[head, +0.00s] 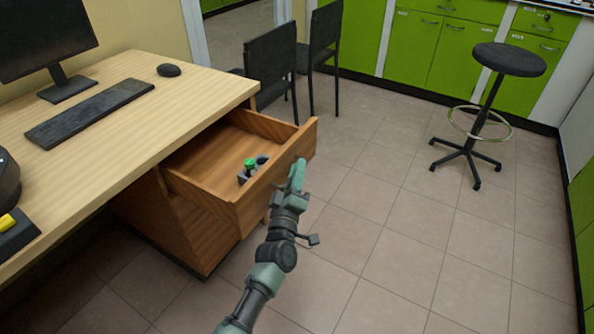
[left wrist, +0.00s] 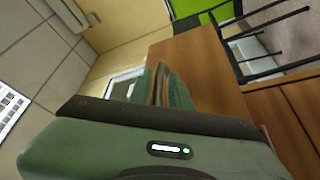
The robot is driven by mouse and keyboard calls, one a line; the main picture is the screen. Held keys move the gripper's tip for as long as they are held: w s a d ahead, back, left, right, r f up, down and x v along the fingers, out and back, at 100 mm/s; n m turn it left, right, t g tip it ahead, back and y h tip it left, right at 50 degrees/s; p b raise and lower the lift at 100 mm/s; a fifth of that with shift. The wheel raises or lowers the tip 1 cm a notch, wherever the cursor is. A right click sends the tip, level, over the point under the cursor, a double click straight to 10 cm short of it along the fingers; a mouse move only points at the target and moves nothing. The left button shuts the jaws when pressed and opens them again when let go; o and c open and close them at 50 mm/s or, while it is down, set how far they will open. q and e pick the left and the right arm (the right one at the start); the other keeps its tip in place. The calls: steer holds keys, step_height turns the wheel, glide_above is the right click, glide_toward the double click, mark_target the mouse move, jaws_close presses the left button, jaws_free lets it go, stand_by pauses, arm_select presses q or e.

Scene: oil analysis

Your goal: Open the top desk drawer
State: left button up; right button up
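The top desk drawer (head: 262,196) is pulled well out of the wooden desk in the head view, and its inside shows. My left gripper (head: 298,170) is at the outer face of the drawer front, around the middle of its width. In the left wrist view its two fingers (left wrist: 165,88) are close together, with a narrow brown strip showing between them against the wood. The drawer's handle is hidden behind the gripper, so I cannot tell whether the fingers grip it. My right gripper is not in view.
A small item with a green cap (head: 250,163) lies in the drawer. The desk top (head: 140,110) carries a keyboard (head: 90,112), a mouse (head: 168,70) and a monitor. Dark chairs (head: 270,65) stand behind the drawer. The tiled floor to the right is clear up to a stool (head: 508,60).

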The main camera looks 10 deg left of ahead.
arm_select(q)
steer(key=p+v, duration=0.1)
steer(key=v, duration=0.7)
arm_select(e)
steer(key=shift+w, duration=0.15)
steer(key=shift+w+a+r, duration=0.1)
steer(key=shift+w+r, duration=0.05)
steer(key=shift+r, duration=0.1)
